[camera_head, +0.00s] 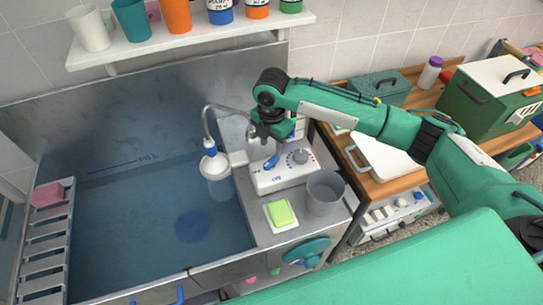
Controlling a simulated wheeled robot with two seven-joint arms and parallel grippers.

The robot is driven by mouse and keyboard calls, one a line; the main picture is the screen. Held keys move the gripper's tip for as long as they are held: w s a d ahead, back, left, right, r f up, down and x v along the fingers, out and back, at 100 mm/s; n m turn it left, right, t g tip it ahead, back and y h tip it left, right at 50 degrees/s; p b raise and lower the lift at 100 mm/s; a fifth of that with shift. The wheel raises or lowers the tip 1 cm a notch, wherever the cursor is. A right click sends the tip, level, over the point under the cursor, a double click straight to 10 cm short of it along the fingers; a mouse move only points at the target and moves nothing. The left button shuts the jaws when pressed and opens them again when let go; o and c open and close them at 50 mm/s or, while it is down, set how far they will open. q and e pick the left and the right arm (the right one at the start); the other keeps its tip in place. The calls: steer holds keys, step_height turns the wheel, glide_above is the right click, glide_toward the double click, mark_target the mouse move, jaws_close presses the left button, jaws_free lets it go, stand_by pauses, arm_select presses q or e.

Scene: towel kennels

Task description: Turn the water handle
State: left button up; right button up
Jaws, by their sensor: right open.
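A white control box (286,176) stands on the steel ledge right of the tub. It carries a small blue lever handle (271,161) and a grey round knob (300,156). My right arm comes in from the right, and its gripper (267,138) hangs just above the box, near the blue handle. The right gripper is open and looks empty; any contact with the box cannot be told. A shower head (214,165) on a curved hose hangs over the tub to the left of the gripper. My left gripper is not in view.
The steel tub (140,240) fills the left. A grey cup (323,192) and a green sponge (281,213) stand on the ledge in front of the box. A teal wheel (307,250) is on the tub's front. A shelf (190,40) with bottles hangs above.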

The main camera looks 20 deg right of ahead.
step_height(320, 180, up, 7)
steer(key=b, duration=0.1)
stand_by(7.6)
